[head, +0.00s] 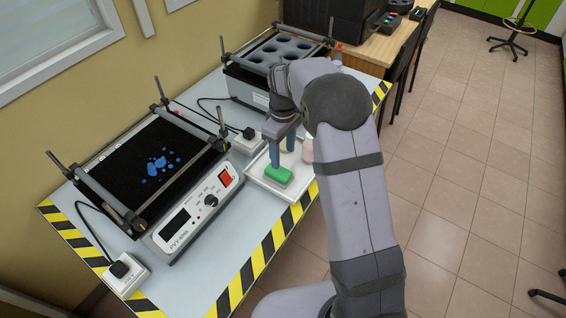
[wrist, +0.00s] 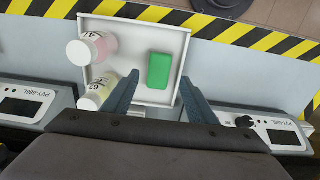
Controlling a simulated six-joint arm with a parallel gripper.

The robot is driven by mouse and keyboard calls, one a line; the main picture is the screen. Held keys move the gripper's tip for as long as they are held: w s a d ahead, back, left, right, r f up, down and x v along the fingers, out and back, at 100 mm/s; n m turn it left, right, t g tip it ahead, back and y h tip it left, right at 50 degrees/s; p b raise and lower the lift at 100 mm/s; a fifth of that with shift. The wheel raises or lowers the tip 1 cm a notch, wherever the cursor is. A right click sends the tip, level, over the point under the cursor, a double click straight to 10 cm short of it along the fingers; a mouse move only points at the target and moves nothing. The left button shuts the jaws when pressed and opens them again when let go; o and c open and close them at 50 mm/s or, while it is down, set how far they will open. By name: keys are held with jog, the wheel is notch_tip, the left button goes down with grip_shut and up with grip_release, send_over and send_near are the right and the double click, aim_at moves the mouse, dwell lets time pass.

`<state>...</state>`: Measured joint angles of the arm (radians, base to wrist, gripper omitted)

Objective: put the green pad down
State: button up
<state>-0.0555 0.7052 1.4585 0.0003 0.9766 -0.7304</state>
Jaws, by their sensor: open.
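The green pad (head: 278,175) lies in the white tray (head: 262,184), near the tray's front side in the head view. In the wrist view the green pad (wrist: 159,71) lies flat on the tray floor, apart from the bottles. My gripper (head: 283,152) is open, with its fingers pointing down over the tray. In the wrist view my gripper (wrist: 160,84) has its fingertips spread to either side of the pad's near end, with gaps between. I cannot tell how far above the tray floor the fingertips are.
Two labelled bottles, one pinkish (wrist: 88,50) and one yellowish (wrist: 103,92), are at the tray's left in the wrist view. A black-topped device (head: 150,165) stands left of the tray in the head view, and a device with round wells (head: 275,52) stands behind.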

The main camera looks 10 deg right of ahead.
jog(key=shift+s+r, duration=0.1)
jog(key=shift+r, duration=0.85)
jog(key=s+d+m, duration=0.2)
jog(key=s+m, duration=0.7)
jog(key=s, duration=1.7)
jog(key=shift+s+d+r, duration=0.35)
jog(key=shift+r, duration=0.1)
notch_tip(320, 180, up, 4)
jog(key=p, duration=0.3)
jog(key=shift+f+p, duration=0.15)
jog(key=shift+p, duration=0.15)
jog(key=shift+o, duration=0.3)
